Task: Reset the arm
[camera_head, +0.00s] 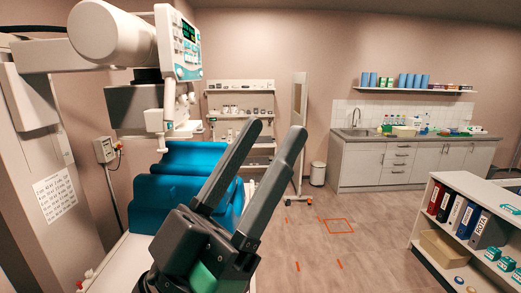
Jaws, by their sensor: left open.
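My left gripper (276,128) stands large in the foreground of the head view, its two dark grey fingers pointing up and slightly right. The fingers are apart, with nothing between them. Its black wrist body shows at the bottom, with a green patch on it. It hides part of the blue padded chair behind it. My right gripper is not in view.
A scanner machine (112,32) on an arm hangs at the upper left above the blue padded chair (182,158). A low shelf with binders (437,190) stands at the right. A sink counter (375,165) lines the back wall. Open floor (335,205) with orange marks lies between.

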